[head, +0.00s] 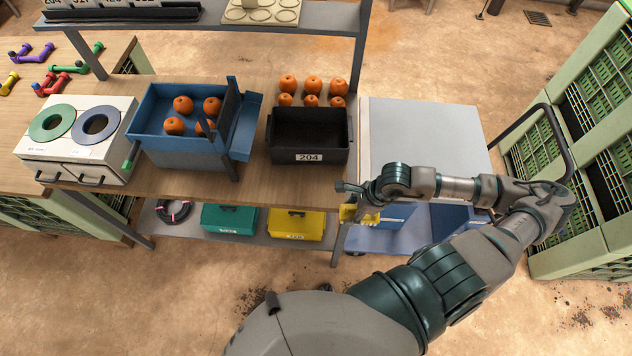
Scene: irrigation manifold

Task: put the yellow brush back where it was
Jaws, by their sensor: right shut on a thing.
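My right gripper (353,197) reaches in from the right and is just past the front right corner of the workbench (257,98). It is shut on a small yellow thing, which seems to be the yellow brush (367,215). The brush is partly hidden by the gripper and hangs just below it, beside the bench leg and in front of the cart. Its bristles cannot be made out. My left gripper is not in view.
A black bin (287,158) marked 204 stands on the bench, with several orange fruits (314,84) behind it. A blue bin (160,143) holds more. The lower shelf carries a teal case (229,218) and a yellow case (297,224). A cart (425,135) has a bare grey top.

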